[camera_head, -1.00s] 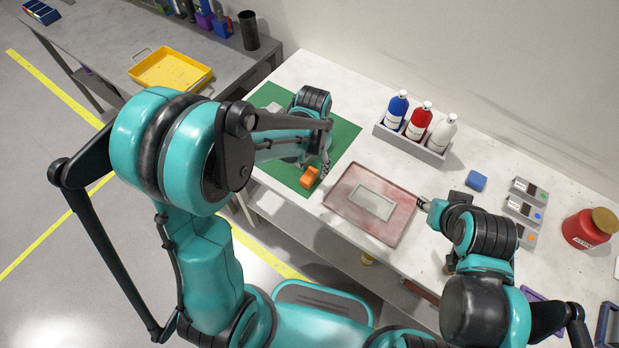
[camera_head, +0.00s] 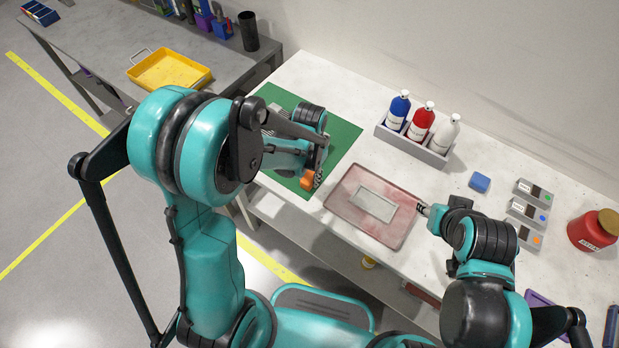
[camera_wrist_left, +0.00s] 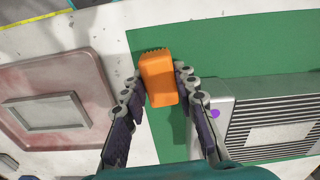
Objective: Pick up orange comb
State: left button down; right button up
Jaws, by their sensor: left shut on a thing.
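The orange comb (camera_wrist_left: 158,80) is a small block with short teeth along one end. In the left wrist view it sits between the two fingers of my left gripper (camera_wrist_left: 159,84), which is shut on it. In the head view the comb (camera_head: 307,181) shows at the fingers of my left gripper (camera_head: 317,179), over the near right part of the green mat (camera_head: 345,134). I cannot tell how far it is above the mat. My right gripper (camera_head: 422,209) is beside the right edge of the red tray, and its fingers are too small to read.
A grey vented device (camera_wrist_left: 270,115) stands on the mat beside my left gripper. The reddish tray (camera_head: 340,199) lies right of the mat. A rack (camera_head: 425,154) of blue, red and white bottles stands behind. A blue block (camera_head: 480,182), grey boxes and a red jar (camera_head: 592,231) are farther right.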

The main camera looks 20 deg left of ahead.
aim_at(311, 176)
pick_arm(q)
jog(key=shift+r, duration=0.1)
jog(key=shift+r, duration=0.3)
jog(key=r, duration=0.1)
jog(key=r+p, duration=0.2)
jog(key=r, duration=0.1)
jog(key=shift+w+d, duration=0.1)
jog(key=shift+d, duration=0.15)
jog(key=w+d+r+p, duration=0.1)
jog(key=w+d+r, duration=0.1)
jog(key=d, duration=0.3)
jog(key=w+d+r+p, duration=0.1)
jog(key=w+d+r, duration=0.1)
jog(key=d+r, duration=0.2)
jog(key=shift+w+d, duration=0.3)
jog(key=shift+d, duration=0.3)
jog(key=shift+r, duration=0.1)
